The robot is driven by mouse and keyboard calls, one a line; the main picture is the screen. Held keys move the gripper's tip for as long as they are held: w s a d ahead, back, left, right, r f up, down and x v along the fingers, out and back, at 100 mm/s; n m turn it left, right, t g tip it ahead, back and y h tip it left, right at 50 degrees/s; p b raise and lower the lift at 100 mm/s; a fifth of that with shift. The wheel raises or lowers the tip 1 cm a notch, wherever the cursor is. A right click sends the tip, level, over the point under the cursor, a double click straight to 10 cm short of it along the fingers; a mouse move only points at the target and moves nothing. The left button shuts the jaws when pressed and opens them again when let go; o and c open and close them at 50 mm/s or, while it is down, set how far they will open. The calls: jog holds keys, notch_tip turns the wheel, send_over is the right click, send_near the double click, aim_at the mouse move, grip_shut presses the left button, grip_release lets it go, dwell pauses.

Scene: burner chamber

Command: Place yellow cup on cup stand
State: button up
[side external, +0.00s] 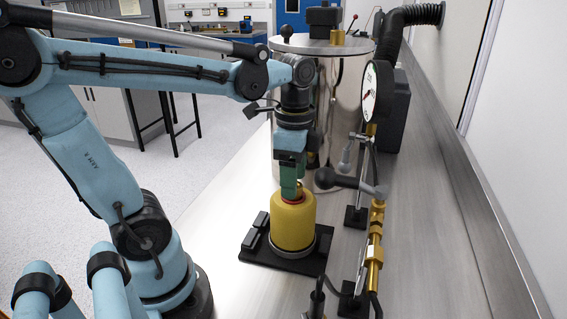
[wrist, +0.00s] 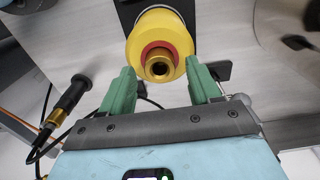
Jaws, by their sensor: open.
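The yellow cup (side external: 293,222) stands upright on the black cup stand (side external: 262,248) in the side view. In the wrist view the yellow cup (wrist: 157,28) shows a red ring and a brass fitting at its near end. Part of the dark stand (wrist: 129,10) shows beside and behind it. My gripper (side external: 290,190) is directly above the cup's top in the side view. In the wrist view my gripper (wrist: 160,75) has its green fingers apart, with the brass fitting just beyond the gap between them. The cup's seating underneath is hidden.
A brass valve line (side external: 375,235) with a black-knobbed lever (side external: 328,178) stands close right of the cup. A round gauge (side external: 371,92) and a large metal chamber (side external: 340,110) are behind. A black-and-brass probe (wrist: 66,105) with a cable lies left in the wrist view. Bench is clear left of the chamber.

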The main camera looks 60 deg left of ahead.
notch_tip(320, 180, up, 11)
jog(key=shift+f, duration=0.2)
jog(key=shift+f, duration=0.15)
dwell(0.4)
notch_tip(320, 180, down, 12)
dwell(0.7)
dwell(0.4)
